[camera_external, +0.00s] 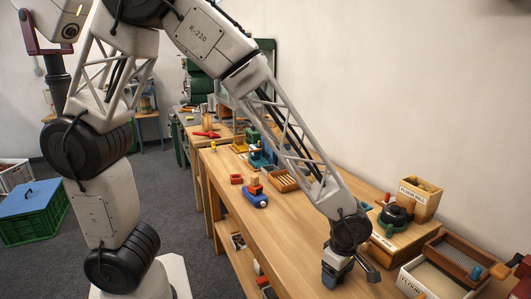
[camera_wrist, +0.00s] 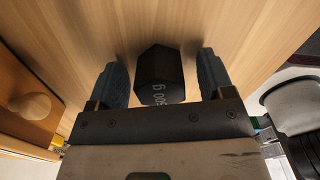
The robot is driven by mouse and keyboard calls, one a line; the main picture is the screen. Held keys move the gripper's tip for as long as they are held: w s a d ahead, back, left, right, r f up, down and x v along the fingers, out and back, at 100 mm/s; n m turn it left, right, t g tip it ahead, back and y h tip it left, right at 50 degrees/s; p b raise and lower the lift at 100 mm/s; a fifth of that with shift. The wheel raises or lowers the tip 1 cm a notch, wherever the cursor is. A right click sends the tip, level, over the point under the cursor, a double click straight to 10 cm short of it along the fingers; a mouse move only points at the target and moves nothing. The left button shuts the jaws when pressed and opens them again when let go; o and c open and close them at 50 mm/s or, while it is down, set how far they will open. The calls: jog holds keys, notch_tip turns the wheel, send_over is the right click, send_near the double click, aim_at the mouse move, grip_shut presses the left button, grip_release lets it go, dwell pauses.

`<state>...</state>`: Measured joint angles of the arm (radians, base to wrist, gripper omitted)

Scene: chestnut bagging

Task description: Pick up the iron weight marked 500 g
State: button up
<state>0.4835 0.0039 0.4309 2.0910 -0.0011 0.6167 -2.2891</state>
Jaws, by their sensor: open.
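The iron weight (camera_wrist: 160,68) is a dark, faceted block with a white "500 g" marking that reads sideways in the wrist view. It stands on the wooden table between the two fingers of my gripper (camera_wrist: 161,84). The fingers are spread, one on each side, with a visible gap to the weight on both sides. In the external view my gripper (camera_external: 334,274) is low over the near end of the table, pointing down. I cannot make out the weight there; my gripper and wrist seem to hide it.
A wooden box with a round knob (camera_wrist: 30,106) is close on the left in the wrist view. In the external view, a dark green grinder (camera_external: 394,215), a labelled wooden box (camera_external: 418,199) and a labelled tray (camera_external: 432,284) stand to the right. The table (camera_external: 285,245) left of my gripper is clear.

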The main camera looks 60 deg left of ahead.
jog(key=shift+c, duration=0.3)
jog(key=c, duration=1.3)
jog(key=shift+o, duration=0.2)
jog(key=shift+r, duration=0.2)
jog(key=shift+r, duration=0.45)
notch_tip(320, 180, up, 2)
jog(key=shift+s+r, duration=0.1)
jog(key=shift+r, duration=0.15)
jog(key=s+a, duration=0.2)
jog(key=s, duration=0.2)
jog(key=s+a+r, duration=0.1)
jog(key=s+a, duration=0.1)
jog(key=s, duration=0.2)
jog(key=s+a, duration=0.2)
jog(key=s, duration=0.2)
jog(key=shift+s+a+r, duration=0.3)
jog(key=shift+s, duration=0.1)
jog(key=shift+s+a+f, duration=0.1)
jog(key=shift+s+a, duration=0.2)
jog(key=shift+s, duration=0.35)
